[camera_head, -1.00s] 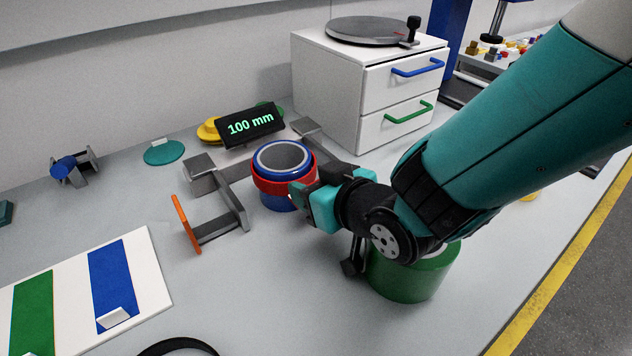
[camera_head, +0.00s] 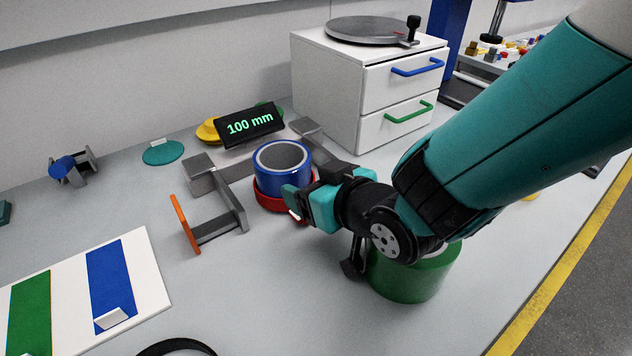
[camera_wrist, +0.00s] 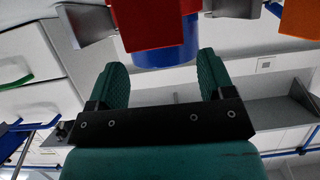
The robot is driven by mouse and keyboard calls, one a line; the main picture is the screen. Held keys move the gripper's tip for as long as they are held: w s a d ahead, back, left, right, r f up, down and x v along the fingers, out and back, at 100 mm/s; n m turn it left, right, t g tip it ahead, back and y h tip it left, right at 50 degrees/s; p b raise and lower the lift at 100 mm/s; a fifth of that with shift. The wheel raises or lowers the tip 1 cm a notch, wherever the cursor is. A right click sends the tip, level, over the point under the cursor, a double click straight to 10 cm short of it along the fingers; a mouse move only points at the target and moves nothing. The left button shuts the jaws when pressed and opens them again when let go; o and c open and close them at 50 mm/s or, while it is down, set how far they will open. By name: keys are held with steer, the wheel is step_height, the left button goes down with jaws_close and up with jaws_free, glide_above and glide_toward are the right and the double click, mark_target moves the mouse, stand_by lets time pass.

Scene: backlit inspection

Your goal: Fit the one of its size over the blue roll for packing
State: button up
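The blue roll (camera_head: 283,168) stands upright on the table, by the gauge arms; its blue side also shows in the wrist view (camera_wrist: 165,57). A red band (camera_head: 270,200) lies around its foot, low at the table; it also shows in the wrist view (camera_wrist: 155,22). The roll's lower part is hidden behind the band. My gripper (camera_head: 298,198) is at the right of the roll, close to the band. Its two fingers (camera_wrist: 162,72) are apart, with nothing clearly gripped between them. A black ring (camera_head: 178,346) lies at the front edge of the view, partly cut off.
A grey gauge with an orange end plate (camera_head: 185,224) and a "100 mm" display (camera_head: 250,127) stand behind and left. A green cylinder (camera_head: 410,277) stands under my arm. A white drawer unit (camera_head: 340,95) is behind. A striped board (camera_head: 140,268) lies front left.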

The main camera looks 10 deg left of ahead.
stand_by(0.4)
step_height(320, 180, up, 20)
steer(key=shift+p, duration=0.45)
steer(key=s+d+f+m+g+h+p, duration=0.2)
steer(key=d+g+h+p, duration=0.15)
steer(key=d, duration=0.85)
steer(key=s+d+f+g+h+p, duration=0.1)
steer(key=s+d+g, duration=0.1)
steer(key=s+d, duration=0.4)
steer(key=s+d+f+m+g+h+p, duration=0.1)
steer(key=s+d+g+h, duration=0.1)
steer(key=s+d, duration=0.4)
steer(key=shift+s+d+f+g, duration=0.3)
steer(key=shift+d+g, duration=0.15)
steer(key=shift+d, duration=0.1)
